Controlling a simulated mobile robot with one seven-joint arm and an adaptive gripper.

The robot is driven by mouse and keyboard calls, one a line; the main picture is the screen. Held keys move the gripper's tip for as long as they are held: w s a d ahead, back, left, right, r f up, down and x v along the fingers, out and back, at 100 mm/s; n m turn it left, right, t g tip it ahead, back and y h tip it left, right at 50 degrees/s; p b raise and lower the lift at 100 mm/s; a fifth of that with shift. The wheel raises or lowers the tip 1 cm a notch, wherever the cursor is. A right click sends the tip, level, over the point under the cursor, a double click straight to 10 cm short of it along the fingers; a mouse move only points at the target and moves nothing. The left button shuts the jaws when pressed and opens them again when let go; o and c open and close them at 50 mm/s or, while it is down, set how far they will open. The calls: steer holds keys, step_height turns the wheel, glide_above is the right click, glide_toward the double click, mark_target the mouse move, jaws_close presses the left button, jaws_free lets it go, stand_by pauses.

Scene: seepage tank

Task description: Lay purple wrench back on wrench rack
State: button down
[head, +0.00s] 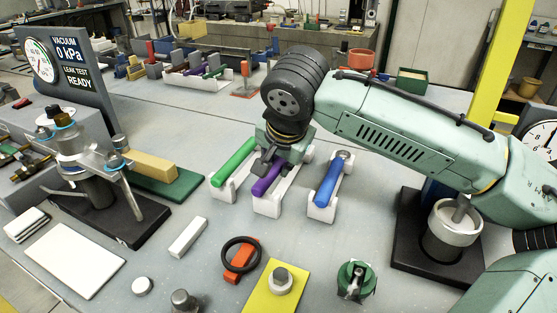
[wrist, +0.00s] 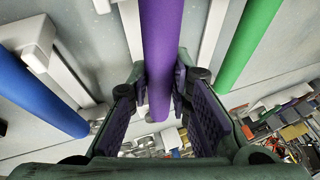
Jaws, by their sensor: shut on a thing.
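The purple wrench (head: 265,187) is held in my gripper (head: 267,163), at the middle white cradle of the wrench rack (head: 267,207). In the wrist view the purple bar (wrist: 162,45) runs between the two finger pads of my gripper (wrist: 158,108). It lines up roughly with the middle cradle; I cannot tell whether it touches it. The green wrench (head: 233,161) lies in the left cradle and the blue wrench (head: 328,183) in the right cradle. The purple wrench's far end is hidden by my gripper in the head view.
A yellow block (head: 153,165) on a green base stands left of the rack. A yellow plate (head: 276,289), an orange piece with a black ring (head: 241,258) and a white bar (head: 188,237) lie in front. A black-based fixture (head: 437,245) stands at right.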

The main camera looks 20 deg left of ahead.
steer(key=shift+f, duration=0.25)
steer(key=c, duration=1.4)
jaws_free()
steer(key=shift+r, duration=0.1)
steer(key=v, duration=1.2)
steer(key=shift+s, duration=0.1)
